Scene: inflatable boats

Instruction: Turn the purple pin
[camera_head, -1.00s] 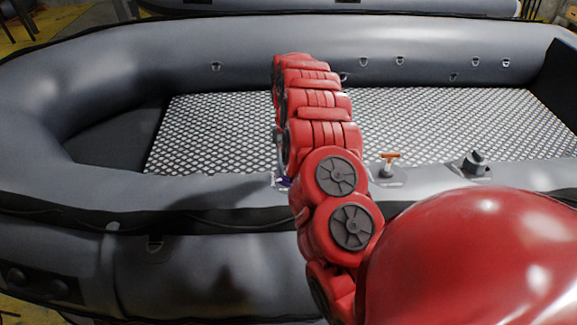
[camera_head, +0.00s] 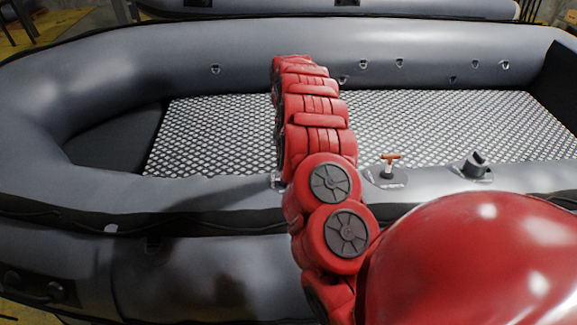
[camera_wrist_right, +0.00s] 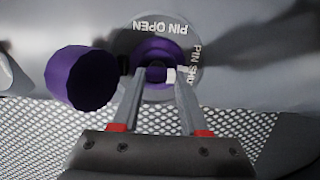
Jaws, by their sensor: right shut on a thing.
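The purple pin (camera_wrist_right: 156,74) sits in the middle of a round grey valve plate (camera_wrist_right: 187,40) lettered "PIN OPEN" and, partly covered, "PIN SHU". My right gripper (camera_wrist_right: 159,79) has its two fingers on either side of the pin, shut on it. The fingertips partly cover the pin. A round purple cap (camera_wrist_right: 80,78) hangs beside the plate at left in the right wrist view. In the head view my red right arm hides the pin and the right gripper. My left gripper is in neither view.
The grey inflatable boat (camera_head: 230,55) fills the head view, with a patterned floor (camera_head: 215,125) inside. An orange T-handle (camera_head: 390,159) and a dark fitting (camera_head: 474,164) stand on the near tube, right of my arm. Another boat (camera_head: 250,7) lies behind.

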